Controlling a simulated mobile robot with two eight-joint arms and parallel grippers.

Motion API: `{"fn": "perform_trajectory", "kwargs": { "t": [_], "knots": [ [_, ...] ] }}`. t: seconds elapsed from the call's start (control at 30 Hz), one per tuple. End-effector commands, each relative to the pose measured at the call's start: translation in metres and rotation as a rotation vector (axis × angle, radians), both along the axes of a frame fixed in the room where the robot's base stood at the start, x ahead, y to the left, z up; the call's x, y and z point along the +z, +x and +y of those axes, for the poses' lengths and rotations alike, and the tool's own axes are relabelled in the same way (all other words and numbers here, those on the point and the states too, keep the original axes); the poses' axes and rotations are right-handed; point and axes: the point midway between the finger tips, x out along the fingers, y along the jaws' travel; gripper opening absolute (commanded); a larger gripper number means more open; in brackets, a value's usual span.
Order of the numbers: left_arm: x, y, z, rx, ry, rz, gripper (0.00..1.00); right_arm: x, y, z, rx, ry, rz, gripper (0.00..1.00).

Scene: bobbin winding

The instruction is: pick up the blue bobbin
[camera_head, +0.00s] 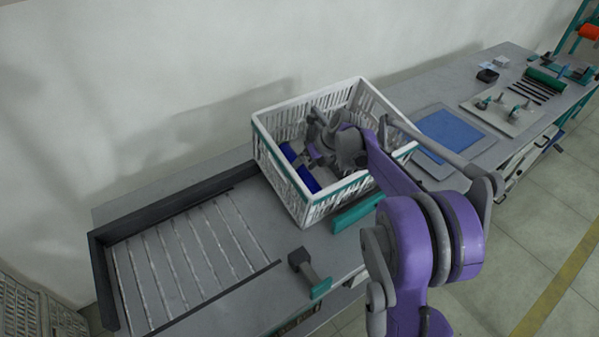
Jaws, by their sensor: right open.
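A white slatted crate (325,203) stands on the grey bench. Inside it, near its left side, blue shows in two patches, one at the front (308,179) and one farther back (288,152). I cannot tell whether these are one blue bobbin or two. My right arm reaches over the crate's right side. My right gripper (312,156) is inside the crate, open, close beside the blue patches. I cannot tell whether it touches them. The arm and gripper hide much of the crate's inside. My left gripper is not in view.
A dark-framed ribbed rack (190,258) lies left of the crate. A grey and teal handle (309,272) sticks out at the bench's front edge. Right of the crate are a blue mat (450,134), a plate with small parts (503,110) and a green roll (545,80).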

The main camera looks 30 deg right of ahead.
Motion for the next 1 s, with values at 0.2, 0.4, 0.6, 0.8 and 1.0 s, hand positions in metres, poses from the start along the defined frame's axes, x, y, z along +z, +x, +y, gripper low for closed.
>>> {"fn": "perform_trajectory", "kwargs": {
  "t": [0.2, 0.4, 0.6, 0.8, 1.0],
  "knots": [
    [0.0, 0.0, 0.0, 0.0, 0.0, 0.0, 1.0, -0.0013, 0.0005, 0.0002, 0.0, -0.001, 0.0, 0.98],
    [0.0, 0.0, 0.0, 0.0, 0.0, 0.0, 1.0, -0.0012, 0.0004, 0.0, 0.0, -0.001, 0.0, 0.62],
    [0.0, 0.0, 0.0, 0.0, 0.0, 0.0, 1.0, -0.0011, 0.0004, 0.0, 0.0, -0.001, 0.0, 0.26],
    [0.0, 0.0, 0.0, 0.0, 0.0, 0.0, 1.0, -0.0007, 0.0003, 0.0001, -0.001, 0.0, 0.0, 0.0],
    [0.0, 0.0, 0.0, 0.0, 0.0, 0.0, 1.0, -0.0005, 0.0004, 0.0, -0.001, 0.0, 0.0, 0.0]
  ]
}}
